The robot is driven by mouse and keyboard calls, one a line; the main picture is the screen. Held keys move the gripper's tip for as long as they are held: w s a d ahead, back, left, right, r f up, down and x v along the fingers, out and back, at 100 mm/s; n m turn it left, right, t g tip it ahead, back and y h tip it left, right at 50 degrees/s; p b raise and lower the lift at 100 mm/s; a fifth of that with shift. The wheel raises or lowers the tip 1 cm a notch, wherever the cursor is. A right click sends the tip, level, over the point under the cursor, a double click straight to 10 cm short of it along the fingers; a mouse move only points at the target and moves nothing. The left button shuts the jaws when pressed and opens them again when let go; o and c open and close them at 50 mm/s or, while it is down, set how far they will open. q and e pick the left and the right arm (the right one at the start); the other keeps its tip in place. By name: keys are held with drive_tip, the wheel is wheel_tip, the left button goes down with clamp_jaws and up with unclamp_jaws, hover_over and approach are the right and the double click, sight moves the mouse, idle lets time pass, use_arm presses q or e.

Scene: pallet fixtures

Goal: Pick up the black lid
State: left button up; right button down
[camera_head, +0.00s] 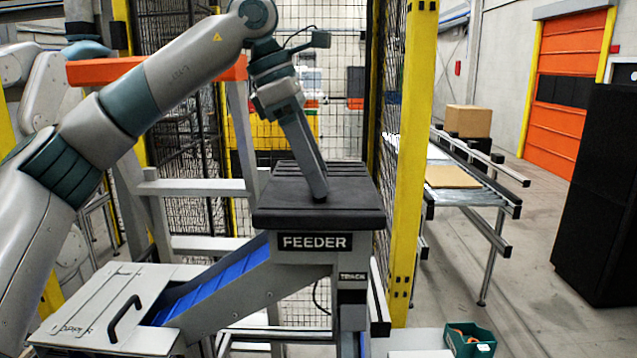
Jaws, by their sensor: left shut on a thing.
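The black lid (350,195) is a dark, flat block with a ribbed back part. It sits level on top of the grey feeder (305,258), above the white "FEEDER" label. My left gripper (318,196) comes down on the lid from above, slightly tilted, with its fingers at the middle of the lid. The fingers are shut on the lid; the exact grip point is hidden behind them. I see no clear gap between lid and feeder. My right gripper is not in view.
A blue chute (215,287) slopes down left to a grey box cover with a black handle (124,318). A yellow post (410,150) and mesh fence stand close on the right. A roller conveyor (470,195) holds cardboard boxes. A green bin (470,341) is at lower right.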

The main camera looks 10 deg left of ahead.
use_arm(q)
drive_tip(key=shift+r, duration=0.15)
drive_tip(key=shift+r+b, duration=0.6)
drive_tip(key=shift+r, duration=0.25)
drive_tip(key=shift+d+r+b, duration=0.2)
drive_tip(key=shift+r+b, duration=0.3)
drive_tip(key=shift+r, duration=0.6)
drive_tip(key=s+d+r+b, duration=0.2)
drive_tip(key=s+d+r, duration=0.2)
drive_tip(key=d+r, duration=0.3)
drive_tip(key=d, duration=0.3)
drive_tip(key=shift+d+b, duration=0.3)
drive_tip(key=shift+b, duration=0.05)
drive_tip(key=shift+f, duration=0.1)
